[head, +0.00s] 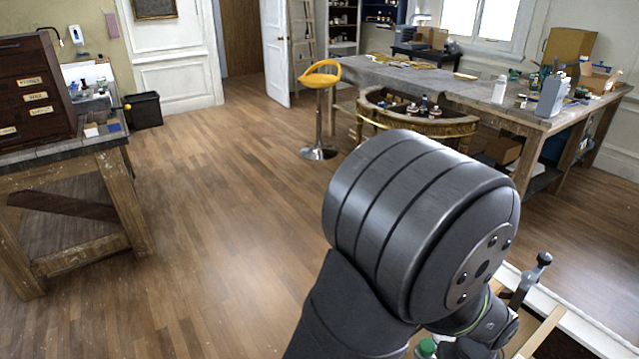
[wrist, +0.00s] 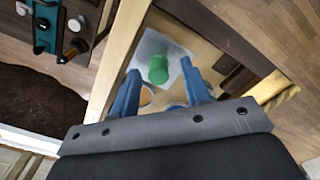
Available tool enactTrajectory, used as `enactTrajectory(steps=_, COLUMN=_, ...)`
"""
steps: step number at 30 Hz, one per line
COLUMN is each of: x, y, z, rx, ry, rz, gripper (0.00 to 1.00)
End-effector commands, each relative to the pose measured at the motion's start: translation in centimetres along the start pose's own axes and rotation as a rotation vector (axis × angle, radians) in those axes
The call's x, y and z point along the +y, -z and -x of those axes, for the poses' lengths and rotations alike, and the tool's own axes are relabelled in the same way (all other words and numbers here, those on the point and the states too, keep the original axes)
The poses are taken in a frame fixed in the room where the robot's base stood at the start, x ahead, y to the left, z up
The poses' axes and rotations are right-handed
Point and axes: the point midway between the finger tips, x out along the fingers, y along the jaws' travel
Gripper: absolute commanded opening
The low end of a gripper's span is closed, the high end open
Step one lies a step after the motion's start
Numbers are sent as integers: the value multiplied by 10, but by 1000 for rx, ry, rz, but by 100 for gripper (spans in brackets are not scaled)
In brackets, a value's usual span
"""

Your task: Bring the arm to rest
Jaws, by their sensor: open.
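My gripper (wrist: 160,72) shows in the wrist view with its two blue fingers apart and nothing held between them. It is above an open light-wood compartment. A green-capped item (wrist: 157,70) lies beyond or between the fingertips, in front of a white sheet (wrist: 152,45). I cannot tell how far below the fingers it is. In the head view my dark arm fills the lower middle and right, and the fingers are hidden or out of frame. A green cap (head: 426,348) shows there at the bottom edge.
A gilt console (head: 455,128) holding bottles stands beyond my arm, before a long workbench (head: 440,80). A yellow stool (head: 320,80) is beside it. A drawer cabinet (head: 33,85) stands on the left bench. Open wood floor (head: 220,190) lies between.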

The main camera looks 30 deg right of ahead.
Motion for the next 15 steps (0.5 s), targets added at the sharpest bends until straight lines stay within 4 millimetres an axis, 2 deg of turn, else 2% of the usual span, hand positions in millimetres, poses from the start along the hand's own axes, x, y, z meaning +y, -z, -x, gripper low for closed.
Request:
enactTrajectory(steps=4, x=0, y=0, z=-6, rx=-1, ry=1, rz=0, gripper=43)
enactTrajectory(steps=15, x=1, y=1, z=-4, rx=0, ry=0, rz=0, gripper=43)
